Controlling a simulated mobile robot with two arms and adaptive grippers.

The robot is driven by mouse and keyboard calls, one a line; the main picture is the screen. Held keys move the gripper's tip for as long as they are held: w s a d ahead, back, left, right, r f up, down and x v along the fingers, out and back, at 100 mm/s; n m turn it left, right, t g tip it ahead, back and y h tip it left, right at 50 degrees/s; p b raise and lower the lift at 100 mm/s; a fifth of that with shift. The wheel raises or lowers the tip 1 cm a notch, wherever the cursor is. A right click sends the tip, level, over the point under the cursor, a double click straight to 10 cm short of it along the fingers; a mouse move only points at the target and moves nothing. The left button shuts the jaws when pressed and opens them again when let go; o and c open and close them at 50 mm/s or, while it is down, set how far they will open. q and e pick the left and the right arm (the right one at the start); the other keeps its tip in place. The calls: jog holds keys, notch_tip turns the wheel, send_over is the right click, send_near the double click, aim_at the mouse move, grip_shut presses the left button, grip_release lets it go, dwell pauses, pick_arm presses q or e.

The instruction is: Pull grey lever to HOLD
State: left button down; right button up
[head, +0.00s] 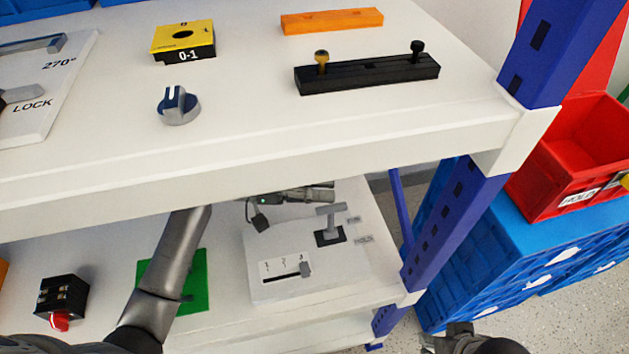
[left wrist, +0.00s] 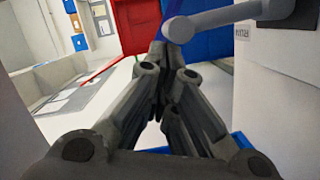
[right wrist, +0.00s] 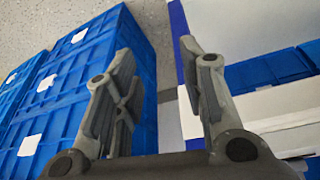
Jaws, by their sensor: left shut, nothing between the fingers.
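The grey lever (head: 330,222) has a T-shaped handle and rises from a black slot on a white panel (head: 275,240) on the lower shelf. Two small labels (head: 362,239) sit right of it, too small to read surely. My left gripper (head: 328,190) is shut and empty, under the upper shelf and just behind the lever's handle. In the left wrist view the lever (left wrist: 235,17) crosses the top right, close beside the shut fingertips (left wrist: 163,48); I see no grip on it. My right gripper (right wrist: 155,62) is open and empty, away from the panel; part of it shows at the head view's bottom edge.
The upper shelf (head: 240,150) hangs over the panel. A blue post (head: 455,220) stands right of it. A slider (head: 290,275) shares the panel. A black box with a red knob (head: 62,297) is at left. Blue crates (head: 530,265) and a red bin (head: 565,150) stand right.

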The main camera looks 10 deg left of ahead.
pick_arm(q)
jog(key=s+m, duration=0.1)
jog(key=s+d+m, duration=0.1)
jog(key=shift+s+r+m+y, duration=0.3)
jog(key=shift+y, duration=0.1)
jog(key=s+m, duration=0.1)
jog(key=s+d+m+b, duration=0.1)
jog(key=shift+s+m+t+y+b, duration=0.25)
jog(key=shift+m+t+y+b, duration=0.05)
jog(key=shift+t, duration=0.1)
jog(key=shift+s+d+m+b, duration=0.4)
jog(key=shift+s+m+b, duration=0.05)
jog(key=shift+s+m, duration=0.4)
pick_arm(e)
jog(key=shift+w+a+t+y, duration=0.1)
jog(key=shift+w+a+t, duration=0.25)
jog(key=shift+w, duration=0.55)
jog(key=shift+w+a+t+y, duration=0.15)
jog(key=shift+w+t, duration=0.45)
jog(key=shift+w, duration=0.3)
jog(key=shift+w+a+t+y, duration=0.1)
jog(key=shift+w+a+t, duration=0.25)
jog(key=shift+w, duration=0.55)
jog(key=shift+d, duration=0.1)
